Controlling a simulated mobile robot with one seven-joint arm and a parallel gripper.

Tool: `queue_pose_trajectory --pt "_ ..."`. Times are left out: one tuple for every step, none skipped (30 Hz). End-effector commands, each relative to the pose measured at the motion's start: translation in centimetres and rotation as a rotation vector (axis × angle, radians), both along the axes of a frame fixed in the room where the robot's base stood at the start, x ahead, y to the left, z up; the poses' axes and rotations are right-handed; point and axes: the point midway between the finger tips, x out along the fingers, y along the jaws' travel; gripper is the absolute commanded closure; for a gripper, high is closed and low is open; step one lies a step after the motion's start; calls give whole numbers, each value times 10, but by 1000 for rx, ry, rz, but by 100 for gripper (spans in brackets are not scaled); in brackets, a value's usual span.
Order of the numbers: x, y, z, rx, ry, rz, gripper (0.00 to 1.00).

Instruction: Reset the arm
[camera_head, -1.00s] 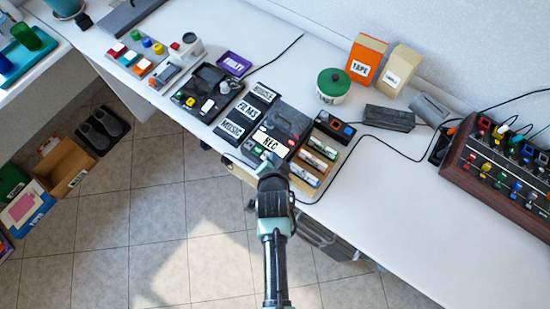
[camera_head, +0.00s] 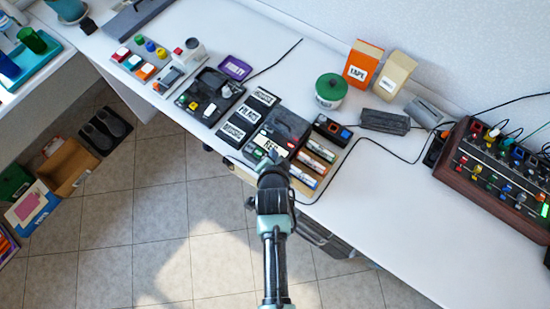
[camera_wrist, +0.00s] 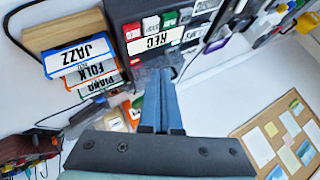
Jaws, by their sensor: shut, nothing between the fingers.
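My gripper (camera_head: 271,160) is at the front edge of the white desk, by the near side of a dark recorder (camera_head: 289,123) with a REC label. In the wrist view the two blue-grey fingers of my gripper (camera_wrist: 158,75) lie together with nothing between them. My arm reaches up from the bottom of the head view.
Labelled cassettes on a wooden rack (camera_head: 301,187) stand right of the recorder. Black labelled cases (camera_head: 250,112) lie left of it. A dark mixer (camera_head: 448,179), with cables, is at the right. Desk space between rack and mixer is mostly clear, crossed by a cable.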

Motion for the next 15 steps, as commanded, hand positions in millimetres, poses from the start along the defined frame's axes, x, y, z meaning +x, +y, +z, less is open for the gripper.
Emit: queue_pose_trajectory --pt "0 0 0 0 0 0 100" --pt "0 0 0 0 0 0 100" --pt "0 0 0 0 0 0 100" --pt "0 0 0 0 0 0 100" --pt "0 0 0 0 0 0 100" --pt "0 0 0 0 0 0 100" --pt "0 0 0 0 0 0 100" --pt "0 0 0 0 0 0 100" --pt "1 0 1 0 -1 0 100" --pt "2 0 3 -1 -6 2 100" --pt "5 1 7 -3 -15 4 100" --pt "12 1 15 -7 -32 9 100" --pt "18 2 24 -12 -51 15 100" --pt "26 3 35 -17 -73 22 100" --pt "38 4 53 -28 -112 33 100"
